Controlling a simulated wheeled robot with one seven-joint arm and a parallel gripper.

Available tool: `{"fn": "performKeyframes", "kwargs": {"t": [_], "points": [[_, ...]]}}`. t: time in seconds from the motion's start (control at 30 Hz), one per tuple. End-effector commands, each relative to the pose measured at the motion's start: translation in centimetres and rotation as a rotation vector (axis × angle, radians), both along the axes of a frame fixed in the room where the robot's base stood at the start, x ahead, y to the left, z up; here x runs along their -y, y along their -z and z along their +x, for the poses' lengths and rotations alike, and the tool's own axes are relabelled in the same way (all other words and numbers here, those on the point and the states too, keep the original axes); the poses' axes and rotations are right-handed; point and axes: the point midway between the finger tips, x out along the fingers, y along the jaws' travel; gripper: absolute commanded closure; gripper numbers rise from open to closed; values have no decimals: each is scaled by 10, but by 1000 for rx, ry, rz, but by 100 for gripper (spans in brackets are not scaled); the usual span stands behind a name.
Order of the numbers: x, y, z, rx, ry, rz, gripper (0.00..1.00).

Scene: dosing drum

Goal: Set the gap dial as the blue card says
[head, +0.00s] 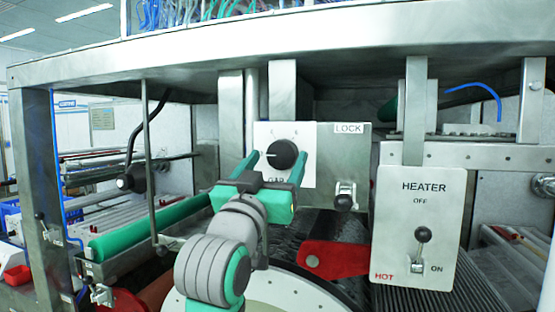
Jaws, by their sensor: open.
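The gap dial (288,146) is a round black knob on a white plate marked "GAP", near the middle of the head view. A pale pointer line on the knob seems to point left. Small marks stand above the knob, too small to read. My gripper (279,158) is open, its two green fingers reaching toward the plate on the left and right of the knob. I cannot tell whether they touch it. The gripper body hides the lower part of the plate. I cannot make out a blue card in this view.
A "LOCK" label (348,128) sits above a small lever (345,196) right of the dial. Further right is a white heater panel (418,212) with a black-knobbed lever (423,236). A red bracket (335,259) lies below, and a metal beam (330,45) crosses above.

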Motion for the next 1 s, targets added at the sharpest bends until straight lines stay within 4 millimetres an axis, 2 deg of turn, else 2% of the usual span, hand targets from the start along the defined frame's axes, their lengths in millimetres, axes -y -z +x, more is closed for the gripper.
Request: {"fn": "performKeyframes", "kwargs": {"t": [0.17,0.47,0.63,0.67,1.0], "points": [[4,-5,10,0,0,0,30],[4,-5,12,1,0,0,30],[4,-5,12,1,0,0,68],[4,-5,12,1,0,0,71],[3,-5,12,12,-1,38,70]]}}
